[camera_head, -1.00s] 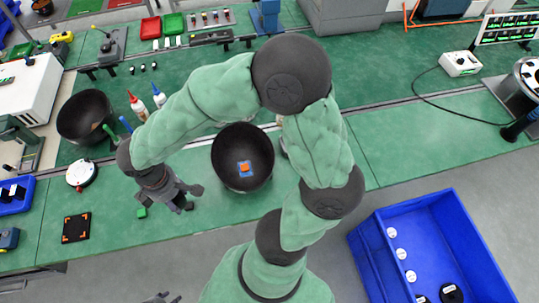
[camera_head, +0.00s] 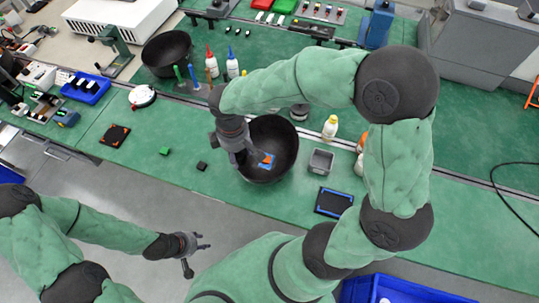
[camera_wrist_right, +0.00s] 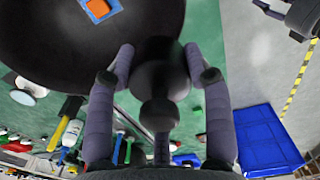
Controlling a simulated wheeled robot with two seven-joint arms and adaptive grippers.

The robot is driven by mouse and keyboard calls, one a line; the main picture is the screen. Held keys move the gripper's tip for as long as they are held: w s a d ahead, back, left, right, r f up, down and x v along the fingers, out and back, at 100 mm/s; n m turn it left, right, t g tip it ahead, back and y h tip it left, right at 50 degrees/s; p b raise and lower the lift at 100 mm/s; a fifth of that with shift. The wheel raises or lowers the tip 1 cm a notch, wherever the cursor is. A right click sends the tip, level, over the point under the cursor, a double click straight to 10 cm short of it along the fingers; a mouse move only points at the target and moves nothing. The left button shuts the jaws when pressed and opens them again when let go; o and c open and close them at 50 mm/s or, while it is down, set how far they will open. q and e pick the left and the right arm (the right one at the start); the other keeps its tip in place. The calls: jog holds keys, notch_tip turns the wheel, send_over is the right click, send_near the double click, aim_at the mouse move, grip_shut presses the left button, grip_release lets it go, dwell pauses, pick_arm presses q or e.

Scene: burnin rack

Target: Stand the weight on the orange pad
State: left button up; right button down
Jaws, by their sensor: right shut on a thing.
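The weight (camera_wrist_right: 160,72) is a dark rounded piece with a small knob, seen between the fingers in the right wrist view. My right gripper (camera_head: 240,158) is shut on it, above the left rim of the black bowl (camera_head: 287,140). The gripper hides the weight in the head view. The likely orange pad (camera_head: 115,136), a dark square with orange corners, lies bare on the green bench at the left, well away from the right gripper. My left gripper (camera_head: 204,241) is open and empty over the floor in front of the bench.
The bowl holds an orange block (camera_head: 267,159) on a blue piece. A green cube (camera_head: 165,151) and a black cube (camera_head: 202,166) lie between pad and bowl. A blue-edged pad (camera_head: 333,203) and grey bin (camera_head: 321,161) stand right. Bottles (camera_head: 232,64) stand behind.

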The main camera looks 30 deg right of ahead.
jog(key=d+f, duration=0.2)
jog(key=d, duration=0.1)
jog(key=d+f+b, duration=0.1)
jog(key=d+f, duration=0.1)
jog(key=d, duration=0.1)
jog(key=w+d+f+b, duration=0.1)
jog(key=d+f, duration=0.1)
jog(key=d, duration=0.1)
jog(key=shift+f, duration=0.35)
jog(key=shift+w+d+f+b, duration=0.1)
jog(key=shift+d+f+b, duration=0.4)
jog(key=shift+f, duration=0.2)
jog(key=shift+d+f+b, duration=0.15)
jog(key=shift+f+b, duration=0.5)
jog(key=shift+f, duration=0.9)
jog(key=shift+f, duration=0.2)
jog(key=c, duration=0.5)
grip_release()
